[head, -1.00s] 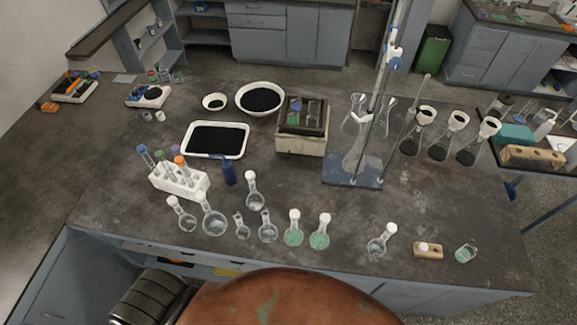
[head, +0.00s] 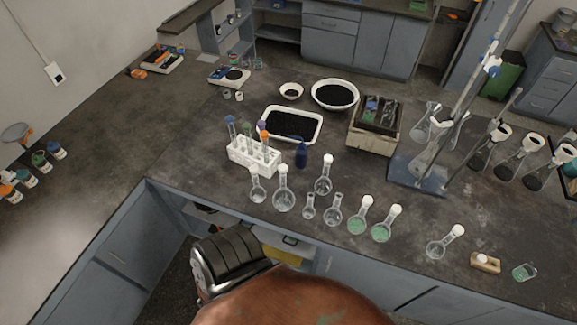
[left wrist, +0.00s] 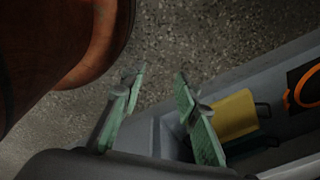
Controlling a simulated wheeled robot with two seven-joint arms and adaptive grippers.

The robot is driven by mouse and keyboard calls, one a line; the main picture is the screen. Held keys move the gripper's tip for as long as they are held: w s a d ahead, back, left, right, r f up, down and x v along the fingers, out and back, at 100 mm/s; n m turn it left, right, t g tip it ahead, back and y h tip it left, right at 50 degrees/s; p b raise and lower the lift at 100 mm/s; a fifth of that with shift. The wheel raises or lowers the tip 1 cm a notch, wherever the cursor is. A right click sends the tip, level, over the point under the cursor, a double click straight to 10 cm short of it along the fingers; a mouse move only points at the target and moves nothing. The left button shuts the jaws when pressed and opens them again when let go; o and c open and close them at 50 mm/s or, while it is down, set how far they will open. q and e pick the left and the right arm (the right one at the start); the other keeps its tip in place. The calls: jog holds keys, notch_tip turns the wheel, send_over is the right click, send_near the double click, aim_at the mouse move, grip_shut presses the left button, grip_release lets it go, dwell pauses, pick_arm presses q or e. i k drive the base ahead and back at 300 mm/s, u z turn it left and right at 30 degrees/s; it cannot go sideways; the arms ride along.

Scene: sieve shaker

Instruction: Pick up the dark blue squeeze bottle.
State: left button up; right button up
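The dark blue squeeze bottle (head: 301,154) stands upright on the dark bench in the head view, just right of the white test tube rack (head: 254,157) and in front of the white tray of black grains (head: 290,124). In the left wrist view my left gripper (left wrist: 152,84) is open and empty, its two green-padded fingers apart above the speckled floor, beside the bench front. The bottle is not in that view. My left gripper's fingers do not show in the head view, and my right gripper is in neither view.
Several glass flasks (head: 284,190) stand in front of the bottle along the bench edge. A sieve box (head: 374,124) stands to its right, and a white bowl of black grains (head: 335,94) behind. The bench at left (head: 130,110) is mostly clear.

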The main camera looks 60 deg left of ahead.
aim_at(301, 155)
jog(key=k, duration=0.25)
jog(key=u, duration=1.05)
